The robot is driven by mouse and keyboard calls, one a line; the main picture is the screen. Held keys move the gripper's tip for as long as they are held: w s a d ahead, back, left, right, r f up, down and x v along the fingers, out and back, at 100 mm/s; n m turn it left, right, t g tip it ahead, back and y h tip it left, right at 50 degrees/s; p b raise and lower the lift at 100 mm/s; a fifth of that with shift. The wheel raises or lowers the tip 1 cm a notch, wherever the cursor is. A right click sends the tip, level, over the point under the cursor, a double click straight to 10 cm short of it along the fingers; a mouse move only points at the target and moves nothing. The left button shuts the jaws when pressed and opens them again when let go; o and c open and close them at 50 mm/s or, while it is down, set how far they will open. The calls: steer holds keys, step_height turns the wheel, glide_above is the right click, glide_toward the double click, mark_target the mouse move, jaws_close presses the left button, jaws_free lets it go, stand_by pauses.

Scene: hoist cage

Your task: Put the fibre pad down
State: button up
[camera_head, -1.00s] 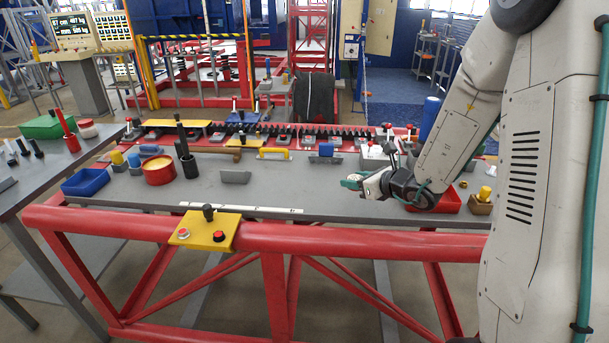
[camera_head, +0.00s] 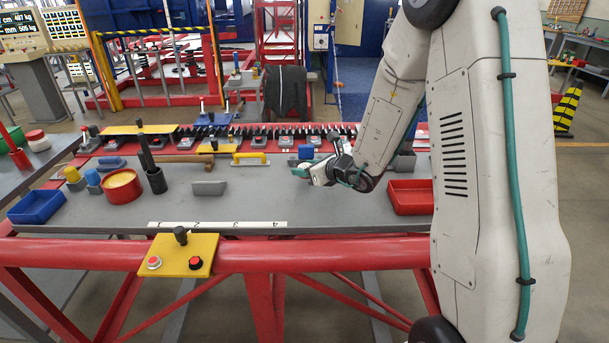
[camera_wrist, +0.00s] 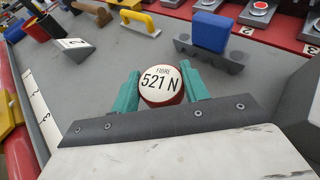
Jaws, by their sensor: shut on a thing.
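The fibre pad (camera_wrist: 161,84) is a round thing with a red rim and a white face marked "FIBRE 521 N". In the wrist view it sits between the two teal fingers of my gripper (camera_wrist: 160,88), which is shut on it. In the head view my gripper (camera_head: 302,171) is over the right half of the grey table (camera_head: 290,205), left of the red tray (camera_head: 411,197). The pad cannot be made out clearly there. I cannot tell its height above the table.
A blue block on a dark stand (camera_wrist: 209,31) is just beyond my gripper. A grey wedge marked 2 (camera_wrist: 75,42) and a yellow handle (camera_wrist: 137,22) lie farther off. A numbered white strip (camera_head: 218,223) runs along the front edge. The tabletop between strip and gripper is clear.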

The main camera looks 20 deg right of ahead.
mark_target(305, 185)
steer(key=f, duration=0.1)
steer(key=a+f, duration=0.1)
steer(key=f, duration=0.1)
steer(key=shift+w+f, duration=0.1)
steer(key=shift+f, duration=0.2)
steer(key=shift+d, duration=0.2)
steer(key=o, duration=1)
steer(key=shift+f, duration=0.1)
